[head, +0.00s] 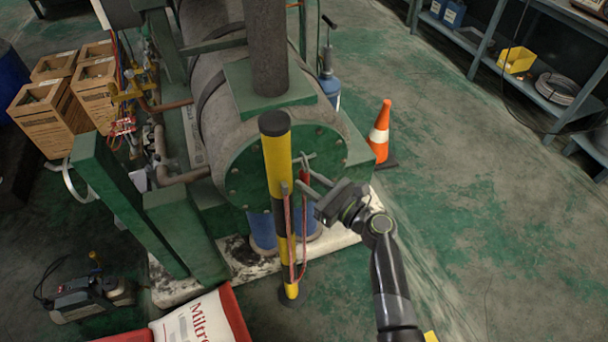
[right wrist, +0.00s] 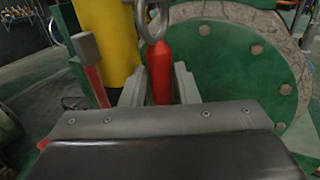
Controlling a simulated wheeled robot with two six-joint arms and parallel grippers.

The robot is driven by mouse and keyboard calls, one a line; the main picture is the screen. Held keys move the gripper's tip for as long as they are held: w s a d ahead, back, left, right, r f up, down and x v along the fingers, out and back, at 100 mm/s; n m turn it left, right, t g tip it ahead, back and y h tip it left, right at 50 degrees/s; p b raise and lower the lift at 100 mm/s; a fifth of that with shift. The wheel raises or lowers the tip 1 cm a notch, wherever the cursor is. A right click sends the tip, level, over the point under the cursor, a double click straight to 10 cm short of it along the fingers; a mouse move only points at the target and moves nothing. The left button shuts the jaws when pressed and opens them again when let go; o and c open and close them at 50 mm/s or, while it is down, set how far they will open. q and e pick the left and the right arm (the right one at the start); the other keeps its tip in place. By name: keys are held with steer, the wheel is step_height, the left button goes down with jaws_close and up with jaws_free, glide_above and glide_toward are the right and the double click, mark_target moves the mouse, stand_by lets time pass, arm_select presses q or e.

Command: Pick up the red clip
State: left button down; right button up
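The red clip (head: 304,176) hangs beside the yellow and black post (head: 276,155), in front of the green tank end. In the right wrist view the red clip (right wrist: 160,72) is upright, with a grey metal hook (right wrist: 153,22) at its top. My right gripper (head: 308,180) reaches in from the right. Its fingers (right wrist: 160,88) stand on either side of the red clip and look apart; contact is not clear. The clip's lower end is hidden behind the gripper body in the wrist view. My left gripper is not in view.
A red cord (head: 303,262) hangs in a loop beside the post. A grey bracket (right wrist: 86,46) is close left of the fingers. The tank's green flange (right wrist: 236,60) is close behind. An orange cone (head: 380,133) stands right of the tank. Open floor (head: 470,220) lies right.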

jaws_close()
steer(key=shift+r, duration=0.15)
steer(key=shift+r, duration=0.25)
steer(key=w+d+r+b, duration=0.1)
steer(key=w+d, duration=0.2)
steer(key=d, duration=0.5)
steer(key=w+d+r+b, duration=0.1)
steer(key=w+d+b, duration=0.1)
steer(key=d, duration=0.7)
steer(key=shift+w, duration=0.65)
